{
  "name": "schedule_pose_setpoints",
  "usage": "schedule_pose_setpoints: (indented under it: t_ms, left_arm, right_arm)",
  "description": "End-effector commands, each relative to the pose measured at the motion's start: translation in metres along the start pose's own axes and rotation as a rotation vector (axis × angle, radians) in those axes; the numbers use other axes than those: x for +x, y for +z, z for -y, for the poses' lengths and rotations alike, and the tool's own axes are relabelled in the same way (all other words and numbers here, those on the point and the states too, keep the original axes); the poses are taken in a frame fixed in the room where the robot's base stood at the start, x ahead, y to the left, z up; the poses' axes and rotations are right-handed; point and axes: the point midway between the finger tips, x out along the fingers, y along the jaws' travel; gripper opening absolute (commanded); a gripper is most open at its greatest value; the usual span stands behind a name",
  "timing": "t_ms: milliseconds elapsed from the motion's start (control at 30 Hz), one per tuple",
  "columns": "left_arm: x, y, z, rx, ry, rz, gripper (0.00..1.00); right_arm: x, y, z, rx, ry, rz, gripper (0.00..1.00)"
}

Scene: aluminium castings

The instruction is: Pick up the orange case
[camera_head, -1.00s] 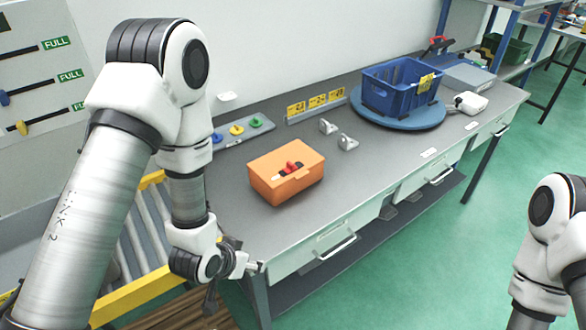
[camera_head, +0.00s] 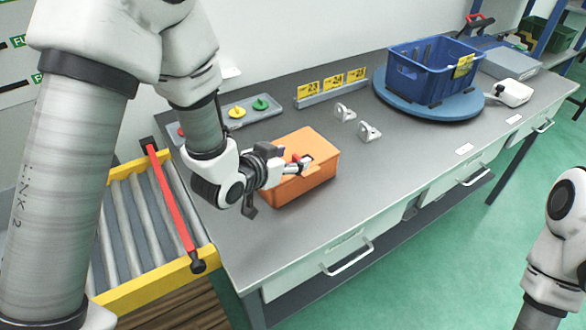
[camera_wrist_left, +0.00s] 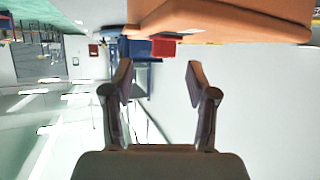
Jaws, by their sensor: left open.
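The orange case (camera_head: 318,150) sits on the grey workbench near its left end, lid shut, with a small red and black fitting on top. It also shows at the top of the left wrist view (camera_wrist_left: 220,18). My left gripper (camera_head: 272,178) is at the left side of the case in the head view and covers part of it. In the left wrist view its two fingers (camera_wrist_left: 160,80) stand apart with nothing between them, and the case lies beyond the fingertips. Whether the gripper touches the case cannot be told. My right gripper is out of view.
Two light brackets (camera_head: 368,131) stand right of the case. A blue crate (camera_head: 405,78) sits on a round blue turntable (camera_head: 388,95) farther right. A tray with coloured knobs (camera_head: 240,115) is behind. A roller conveyor (camera_head: 128,220) with a red bar (camera_head: 172,205) lies left.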

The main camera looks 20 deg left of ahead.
Motion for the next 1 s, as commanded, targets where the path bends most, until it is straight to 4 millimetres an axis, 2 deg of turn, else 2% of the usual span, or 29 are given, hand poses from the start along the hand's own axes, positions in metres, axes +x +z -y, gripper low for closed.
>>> schedule_pose_setpoints:
  t_ms: [133, 233, 467, 500, 567, 600, 667, 1000]
  left_arm:
    - [0.025, -0.007, -0.004, 0.003, 0.001, 0.002, 0.58]
    - [0.041, -0.004, -0.003, 0.0, 0.0, 0.003, 0.58]
    - [0.046, -0.004, -0.003, -0.001, 0.0, 0.002, 0.58]
    - [0.046, -0.004, -0.003, -0.001, 0.0, 0.002, 0.54]
    - [0.046, -0.004, -0.003, -0.001, 0.0, 0.002, 0.33]
    - [0.046, -0.003, -0.003, -0.001, 0.0, 0.002, 0.19]
    - [0.046, -0.003, -0.003, -0.001, 0.0, 0.002, 0.0]
    - [0.046, -0.004, -0.003, -0.001, 0.0, 0.001, 0.0]
  right_arm:
    - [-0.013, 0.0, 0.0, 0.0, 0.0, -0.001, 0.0]
    - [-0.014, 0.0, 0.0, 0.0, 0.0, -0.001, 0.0]
    - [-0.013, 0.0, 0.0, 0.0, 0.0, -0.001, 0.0]
    - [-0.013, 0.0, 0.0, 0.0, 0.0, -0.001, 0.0]
    - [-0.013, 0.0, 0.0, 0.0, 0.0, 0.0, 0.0]
    - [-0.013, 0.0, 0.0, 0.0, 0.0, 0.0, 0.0]
    - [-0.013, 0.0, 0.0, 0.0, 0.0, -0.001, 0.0]
    - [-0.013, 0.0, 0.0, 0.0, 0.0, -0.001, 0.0]
